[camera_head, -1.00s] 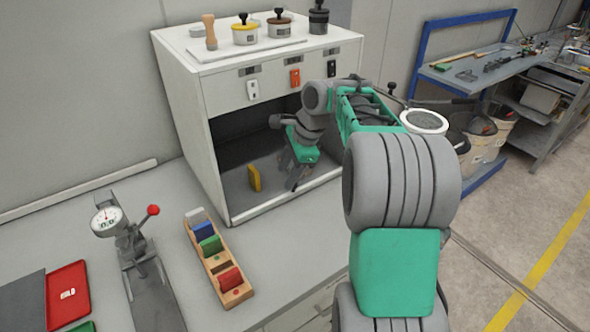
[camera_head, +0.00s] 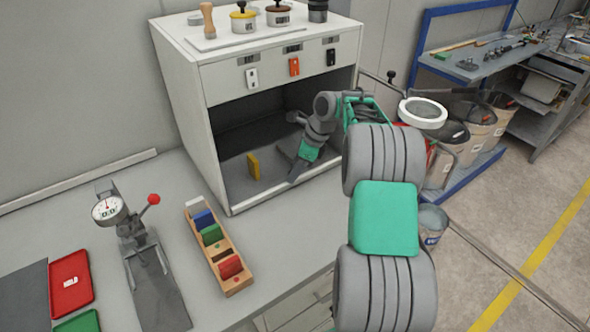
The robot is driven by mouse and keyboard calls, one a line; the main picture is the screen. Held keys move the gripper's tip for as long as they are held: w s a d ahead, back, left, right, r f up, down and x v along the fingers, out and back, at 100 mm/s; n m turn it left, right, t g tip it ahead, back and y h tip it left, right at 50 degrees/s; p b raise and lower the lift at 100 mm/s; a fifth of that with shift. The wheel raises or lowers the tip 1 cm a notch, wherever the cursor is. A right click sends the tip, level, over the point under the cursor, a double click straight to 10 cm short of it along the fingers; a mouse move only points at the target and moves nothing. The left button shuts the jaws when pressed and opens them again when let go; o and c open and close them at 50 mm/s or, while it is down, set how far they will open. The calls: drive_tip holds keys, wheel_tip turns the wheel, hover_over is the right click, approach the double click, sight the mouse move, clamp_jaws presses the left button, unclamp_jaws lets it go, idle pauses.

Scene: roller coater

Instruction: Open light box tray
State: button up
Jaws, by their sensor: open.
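The light box (camera_head: 188,122) is a white cabinet on the bench with an open, dark front compartment (camera_head: 238,184). Its upper front panel carries a white switch (camera_head: 252,78), an orange switch (camera_head: 294,67) and a black switch (camera_head: 331,57). I cannot tell a separate tray edge inside; the compartment's grey floor shows. A yellow block (camera_head: 254,167) stands upright on that floor.
A wooden rack (camera_head: 218,250) with colored cards and a dial gauge stand (camera_head: 133,240) are on the bench in front. Red tray (camera_head: 70,283) lies at left. Cups and a wooden-handled tool (camera_head: 208,20) stand on the box top. Bins (camera_head: 478,128) are at right.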

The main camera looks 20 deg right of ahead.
drive_tip(key=shift+c, duration=0.3)
clamp_jaws()
idle(1.0)
